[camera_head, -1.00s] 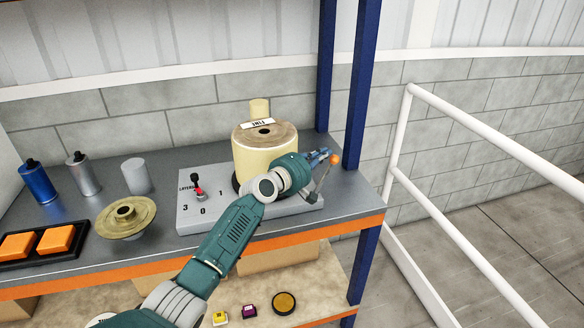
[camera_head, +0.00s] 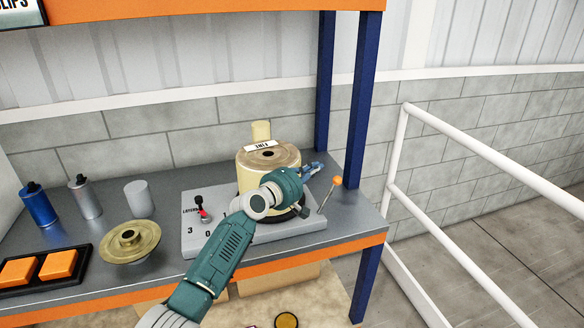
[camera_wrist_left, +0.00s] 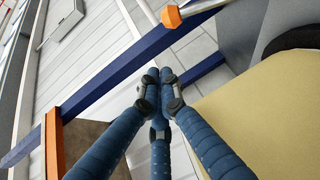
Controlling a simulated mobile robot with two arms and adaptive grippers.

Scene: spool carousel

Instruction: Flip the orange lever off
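The orange lever (camera_head: 337,182) has a round orange knob on a thin metal rod. It stands at the right end of the grey carousel base (camera_head: 295,229), leaning to the right. In the left wrist view the orange knob (camera_wrist_left: 171,17) is at the top, beyond my fingertips, with its rod running right. My left gripper (camera_head: 316,167) is just left of and above the knob in the head view, apart from it in the picture. In the left wrist view the fingers (camera_wrist_left: 159,76) meet at their tips with nothing between them. My right gripper is not in view.
A cream spool (camera_head: 252,177) stands on the base behind my left wrist. A black-and-red selector lever (camera_head: 201,206) is at the base's left. A brass flanged disc (camera_head: 131,240), canisters and orange blocks lie further left. Blue shelf posts (camera_head: 357,110) rise close behind the lever.

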